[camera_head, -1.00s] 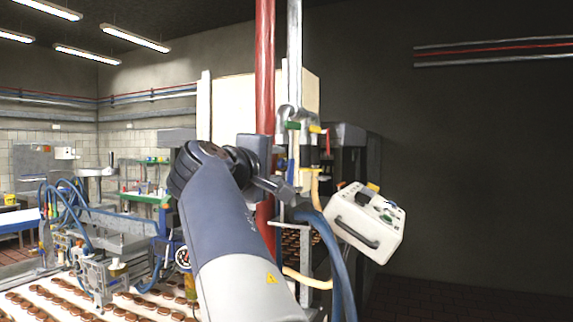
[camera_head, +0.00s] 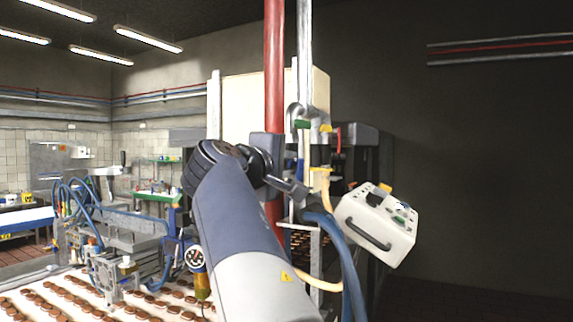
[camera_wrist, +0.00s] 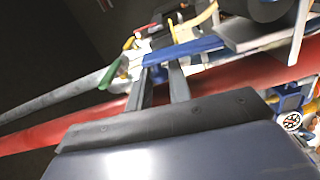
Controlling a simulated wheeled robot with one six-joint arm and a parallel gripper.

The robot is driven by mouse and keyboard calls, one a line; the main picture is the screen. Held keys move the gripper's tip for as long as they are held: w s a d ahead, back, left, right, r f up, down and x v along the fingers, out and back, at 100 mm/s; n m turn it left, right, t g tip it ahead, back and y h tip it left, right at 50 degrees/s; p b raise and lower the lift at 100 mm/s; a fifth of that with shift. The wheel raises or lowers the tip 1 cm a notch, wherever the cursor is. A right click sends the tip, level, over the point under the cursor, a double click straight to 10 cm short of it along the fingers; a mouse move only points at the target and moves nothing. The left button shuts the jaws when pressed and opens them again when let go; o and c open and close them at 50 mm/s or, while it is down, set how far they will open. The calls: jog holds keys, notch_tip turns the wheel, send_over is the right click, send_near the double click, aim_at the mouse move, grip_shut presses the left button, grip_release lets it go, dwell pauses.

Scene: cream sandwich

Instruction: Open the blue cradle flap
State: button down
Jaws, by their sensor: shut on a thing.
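The blue flap (camera_wrist: 200,47) shows in the wrist view as a narrow blue strip across the tips of my gripper's fingers. My gripper (camera_wrist: 160,72) is shut on it; the exact contact at the tips is small and blurred. In the head view my gripper (camera_head: 294,188) is beside the red vertical pipe (camera_head: 274,90), at the pipework. The flap cannot be made out clearly there.
A white control box (camera_head: 376,222) with a dark handle hangs just right of my gripper. A green-handled valve (camera_head: 302,125) is above. A conveyor with several rows of biscuits (camera_head: 60,295) lies at lower left.

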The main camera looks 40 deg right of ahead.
jog(key=shift+s+d+f+m+b, duration=0.1)
jog(key=shift+s+m+b, duration=0.1)
jog(key=shift+m+b, duration=0.15)
jog(key=shift+s+d+m+b, duration=0.15)
jog(key=shift+s+m+b, duration=0.2)
jog(key=shift+m, duration=0.3)
jog(key=c, duration=1.3)
grip_release()
jog(key=b+v, duration=0.2)
jog(key=v, duration=0.9)
jog(key=shift+b, duration=0.4)
jog(key=shift+w, duration=0.1)
